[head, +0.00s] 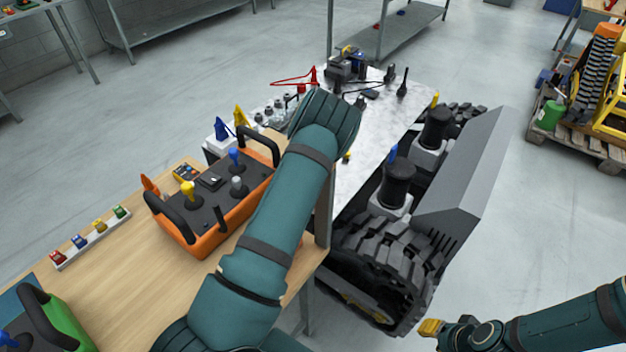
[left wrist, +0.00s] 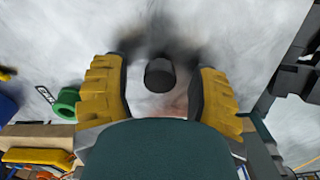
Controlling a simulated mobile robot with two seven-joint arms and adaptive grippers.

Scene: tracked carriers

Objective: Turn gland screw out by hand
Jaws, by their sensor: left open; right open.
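No part can be surely recognised as the gland screw. In the left wrist view my left gripper (left wrist: 160,90) is open, with its two yellow-padded fingers spread apart. A dark round-ended cylinder (left wrist: 160,75) shows between the fingers; I cannot tell whether they touch it. In the head view my left arm reaches over the bench and hides its own gripper. The tracked carrier (head: 385,260) stands right of the bench, with black cylinders (head: 398,183) (head: 437,127) on top. My right gripper (head: 432,328) is open and apart from the carrier, low at the right.
An orange control box (head: 200,243) with joysticks stands on the wooden bench (head: 130,268). A loaded pallet (head: 580,145) stands at the far right. Open floor (head: 530,220) lies right of the carrier.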

